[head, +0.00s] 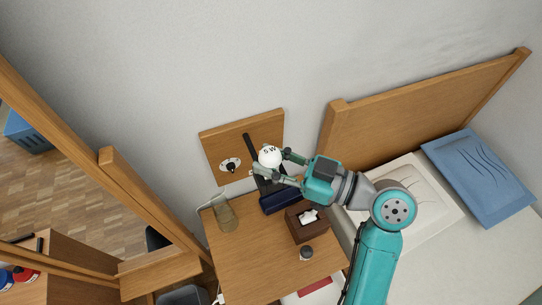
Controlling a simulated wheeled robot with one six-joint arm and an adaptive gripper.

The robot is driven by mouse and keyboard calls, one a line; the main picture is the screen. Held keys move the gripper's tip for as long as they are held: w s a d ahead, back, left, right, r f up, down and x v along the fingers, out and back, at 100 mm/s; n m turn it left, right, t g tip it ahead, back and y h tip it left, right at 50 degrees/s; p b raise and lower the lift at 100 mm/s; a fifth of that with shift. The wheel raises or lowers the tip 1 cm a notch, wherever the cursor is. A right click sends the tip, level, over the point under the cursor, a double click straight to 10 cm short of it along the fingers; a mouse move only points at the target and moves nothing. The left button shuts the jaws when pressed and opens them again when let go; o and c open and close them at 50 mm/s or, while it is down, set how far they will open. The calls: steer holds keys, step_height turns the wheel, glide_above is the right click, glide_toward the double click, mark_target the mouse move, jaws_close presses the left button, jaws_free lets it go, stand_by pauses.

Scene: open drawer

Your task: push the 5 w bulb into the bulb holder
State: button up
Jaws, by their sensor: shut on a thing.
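The white round bulb marked 5 W (269,153) is between the fingers of my gripper (271,162), which is shut on it. The bulb is in front of a wooden wall panel (215,136), right of the panel's middle as seen here. A white round fitting with a dark centre (231,165), which looks like the bulb holder, is on the panel left of the bulb. The bulb and this fitting show apart in the picture. The bulb's base is hidden, and its distance from the panel cannot be told.
A black bar (249,143) runs down the panel behind the bulb. Below, the wooden table (240,263) holds a glass carafe (225,215), a dark blue case (280,201), a tissue box (304,232) and a small jar (306,253). A bed headboard (400,112) stands to the right.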

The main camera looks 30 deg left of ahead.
steer(key=o, duration=1.2)
steer(key=shift+f, duration=0.1)
steer(key=shift+c, duration=0.2)
steer(key=d, duration=1.2)
steer(key=shift+w, duration=0.4)
steer(key=shift+s, duration=0.1)
